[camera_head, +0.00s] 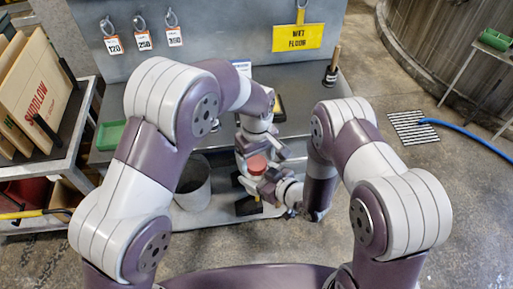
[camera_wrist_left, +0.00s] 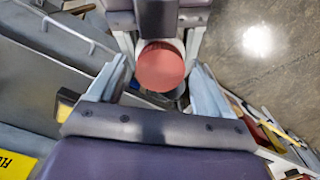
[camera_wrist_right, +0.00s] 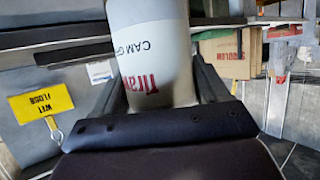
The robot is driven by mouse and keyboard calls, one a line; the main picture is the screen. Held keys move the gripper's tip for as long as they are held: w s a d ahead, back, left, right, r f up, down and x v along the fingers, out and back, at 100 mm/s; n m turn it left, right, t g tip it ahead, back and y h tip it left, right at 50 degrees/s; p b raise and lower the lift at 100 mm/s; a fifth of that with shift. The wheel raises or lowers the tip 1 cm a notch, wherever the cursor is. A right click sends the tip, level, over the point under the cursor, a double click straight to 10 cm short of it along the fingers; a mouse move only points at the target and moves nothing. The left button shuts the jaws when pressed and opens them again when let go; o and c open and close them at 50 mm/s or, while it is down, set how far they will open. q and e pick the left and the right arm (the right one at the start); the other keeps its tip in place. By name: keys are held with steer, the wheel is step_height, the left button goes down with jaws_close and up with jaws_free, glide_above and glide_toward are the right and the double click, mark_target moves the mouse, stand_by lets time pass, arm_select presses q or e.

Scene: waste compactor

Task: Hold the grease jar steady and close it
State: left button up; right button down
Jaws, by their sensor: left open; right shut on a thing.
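The grease jar (camera_wrist_right: 152,45) is white with dark and red lettering, which appears upside down in the right wrist view. My right gripper (camera_wrist_right: 158,88) is shut on the jar's body, a finger on each side. A round red lid (camera_wrist_left: 161,67) sits at the top of the jar and also shows in the head view (camera_head: 257,164). Whether it is seated cannot be told. My left gripper (camera_wrist_left: 158,72) is open, its fingers on either side of the lid with gaps visible. In the head view, the grippers partly hide the jar.
A grey bench (camera_head: 298,106) lies behind the jar, with a green tray (camera_head: 110,134) at left and a dark wooden-handled tool (camera_head: 332,68) at right. A grey bin (camera_head: 191,186) stands below left. A yellow wet-floor sign (camera_head: 298,37) hangs behind.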

arm_select(q)
steer(key=shift+f, duration=0.3)
steer(key=c, duration=1.1)
steer(key=shift+o, duration=0.2)
steer(key=m, duration=0.6)
steer(key=shift+m, duration=0.4)
steer(key=o, duration=1.2)
steer(key=shift+c, duration=0.2)
steer(key=shift+r, duration=0.1)
steer(key=shift+r, duration=2.2)
steer(key=shift+c, duration=0.5)
